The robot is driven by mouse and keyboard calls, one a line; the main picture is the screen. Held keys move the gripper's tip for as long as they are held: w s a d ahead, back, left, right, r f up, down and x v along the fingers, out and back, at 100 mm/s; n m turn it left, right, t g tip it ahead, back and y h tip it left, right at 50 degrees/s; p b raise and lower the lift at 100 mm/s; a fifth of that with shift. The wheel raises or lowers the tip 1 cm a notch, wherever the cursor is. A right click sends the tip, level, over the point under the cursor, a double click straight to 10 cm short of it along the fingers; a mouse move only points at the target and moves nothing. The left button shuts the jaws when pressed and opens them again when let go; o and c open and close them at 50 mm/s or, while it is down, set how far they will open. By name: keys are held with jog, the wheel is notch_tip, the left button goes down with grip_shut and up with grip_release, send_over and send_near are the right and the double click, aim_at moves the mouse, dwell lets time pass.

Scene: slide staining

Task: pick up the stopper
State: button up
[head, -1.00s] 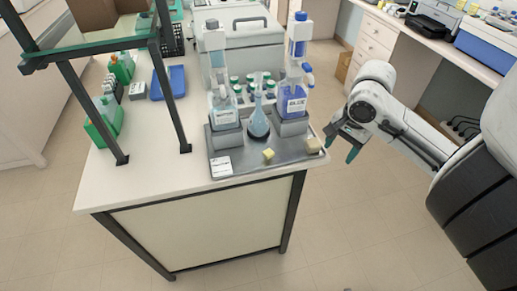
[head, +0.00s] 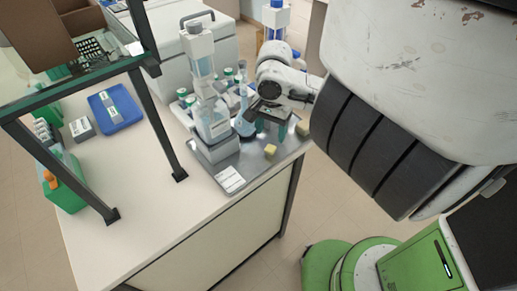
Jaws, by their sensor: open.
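Two small pale blocks lie on the grey tray (head: 246,172): a yellow one (head: 270,150) near its front edge and a beige one (head: 303,128) at its right corner. Either could be the stopper; I cannot tell which. My gripper (head: 271,128) is open and points down over the right part of the tray, its teal fingers apart. The yellow block shows just below and in front of the fingers, the beige block to their right. Nothing shows between the fingers. Their height above the tray is unclear.
The shelf frame (head: 160,115) stands to the left. The front bench top is clear.

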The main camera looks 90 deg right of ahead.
aim_at(270, 147)
notch_tip(270, 147, down, 7)
jog(key=shift+r+p, duration=0.2)
jog(key=shift+p, duration=0.15)
jog(key=shift+c, duration=0.3)
jog(key=shift+s, duration=0.1)
grip_shut()
jog(key=shift+r, duration=0.25)
